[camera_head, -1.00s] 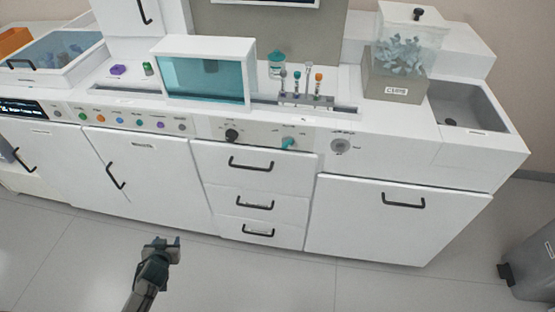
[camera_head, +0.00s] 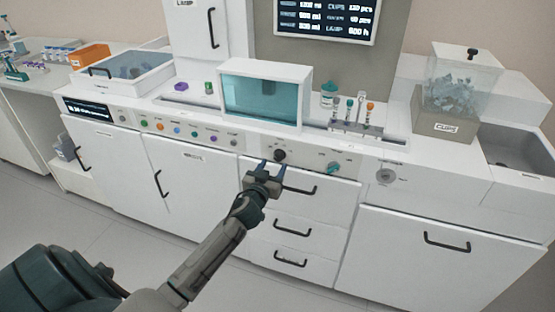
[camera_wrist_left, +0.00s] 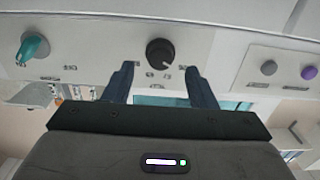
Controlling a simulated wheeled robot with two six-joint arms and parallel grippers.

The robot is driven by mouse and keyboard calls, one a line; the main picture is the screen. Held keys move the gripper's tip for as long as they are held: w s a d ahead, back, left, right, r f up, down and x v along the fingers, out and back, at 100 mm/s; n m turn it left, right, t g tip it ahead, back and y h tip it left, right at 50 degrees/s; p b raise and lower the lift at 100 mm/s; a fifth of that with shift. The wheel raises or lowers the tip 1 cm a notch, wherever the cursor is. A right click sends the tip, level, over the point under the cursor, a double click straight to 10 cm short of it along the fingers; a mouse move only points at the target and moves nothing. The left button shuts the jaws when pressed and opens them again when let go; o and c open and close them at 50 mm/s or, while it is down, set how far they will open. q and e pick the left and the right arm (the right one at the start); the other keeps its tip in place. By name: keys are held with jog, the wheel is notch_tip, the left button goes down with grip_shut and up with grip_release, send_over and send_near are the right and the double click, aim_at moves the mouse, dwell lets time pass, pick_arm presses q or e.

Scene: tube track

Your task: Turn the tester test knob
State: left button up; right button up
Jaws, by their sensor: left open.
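Two knobs sit on the front panel of the white counter: a round black knob (camera_head: 280,155) and a teal knob (camera_head: 334,168) to its right. Their labels are too small to read, so I cannot tell which is the test knob. My left gripper (camera_head: 266,168) is open, just in front of and below the black knob. In the left wrist view, the black knob (camera_wrist_left: 160,52) shows just beyond the gap between the open fingertips (camera_wrist_left: 158,70). No contact shows. The teal knob (camera_wrist_left: 33,48) is off to the left there. My right gripper is not in view.
A row of coloured buttons (camera_head: 193,132) runs left of the knobs. Drawers with black handles (camera_head: 293,232) lie below. A glass-fronted box (camera_head: 262,95) and a tube rack (camera_head: 355,127) stand on the counter. The floor in front is clear.

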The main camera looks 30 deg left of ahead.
aim_at(278, 159)
pick_arm(q)
jog(key=shift+x, duration=1.85)
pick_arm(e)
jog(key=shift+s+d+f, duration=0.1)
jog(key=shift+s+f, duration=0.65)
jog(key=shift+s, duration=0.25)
pick_arm(q)
jog(key=c, duration=1)
